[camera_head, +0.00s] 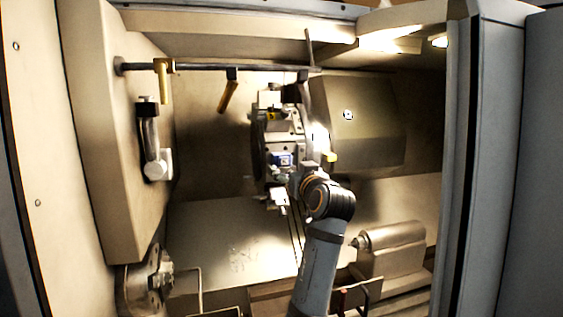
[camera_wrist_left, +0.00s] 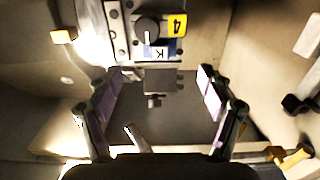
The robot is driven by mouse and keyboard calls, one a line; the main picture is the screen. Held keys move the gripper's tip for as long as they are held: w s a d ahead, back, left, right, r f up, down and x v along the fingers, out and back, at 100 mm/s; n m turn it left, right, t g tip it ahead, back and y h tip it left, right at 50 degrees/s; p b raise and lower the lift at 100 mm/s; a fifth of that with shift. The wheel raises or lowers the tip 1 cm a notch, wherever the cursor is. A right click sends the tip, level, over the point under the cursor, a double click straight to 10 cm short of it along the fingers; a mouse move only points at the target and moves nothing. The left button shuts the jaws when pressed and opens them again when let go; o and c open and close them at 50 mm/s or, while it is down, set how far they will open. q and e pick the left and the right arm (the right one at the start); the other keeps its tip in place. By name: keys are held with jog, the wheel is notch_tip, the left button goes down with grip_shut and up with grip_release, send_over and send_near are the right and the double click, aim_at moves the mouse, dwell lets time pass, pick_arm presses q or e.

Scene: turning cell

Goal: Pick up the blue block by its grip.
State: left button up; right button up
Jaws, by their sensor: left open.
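A small block with a blue face (camera_head: 282,159) sits on the front of the tool turret (camera_head: 258,150) in the head view. In the left wrist view a blue patch with a white "K" label (camera_wrist_left: 163,52) shows beside a dark round knob and a yellow "4" plate (camera_wrist_left: 176,24). I cannot clearly make out the block's grip. My left gripper (camera_head: 279,186) is open and close to the turret, just below the blue face. In the left wrist view its fingertips (camera_wrist_left: 162,76) are spread, with a grey part (camera_wrist_left: 158,84) showing between them. My right gripper is not in view.
The machine's walls enclose the arm. A bar (camera_head: 205,67) with hanging handles crosses the upper left. A chuck (camera_head: 150,282) is at lower left. A tailstock-like body (camera_head: 392,250) stands right of my forearm. A large grey housing (camera_head: 360,125) is right of the turret.

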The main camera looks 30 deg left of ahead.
aim_at(285, 162)
pick_arm(q)
jog(key=p+x, duration=0.1)
jog(key=x, duration=0.3)
jog(key=shift+w+a+r+p, duration=0.1)
jog(key=shift+a+p, duration=0.05)
jog(key=shift+p, duration=0.25)
jog(key=shift+a, duration=0.2)
jog(key=w+p, duration=0.1)
jog(key=a+p, duration=0.1)
jog(key=p, duration=0.1)
jog(key=shift+w+a+r, duration=0.1)
jog(key=shift+w+r, duration=0.25)
jog(key=shift+r, duration=0.05)
jog(key=x, duration=0.1)
jog(key=p+x, duration=0.1)
jog(key=shift+w+a+f, duration=0.15)
jog(key=shift+a+f, duration=0.1)
jog(key=shift+f, duration=0.05)
jog(key=shift+w+a+f, duration=0.15)
jog(key=shift+a+f, duration=0.1)
jog(key=shift+a, duration=0.1)
jog(key=shift+d, duration=0.3)
jog(key=c, duration=0.4)
jog(key=shift+a, duration=0.1)
jog(key=c, duration=1)
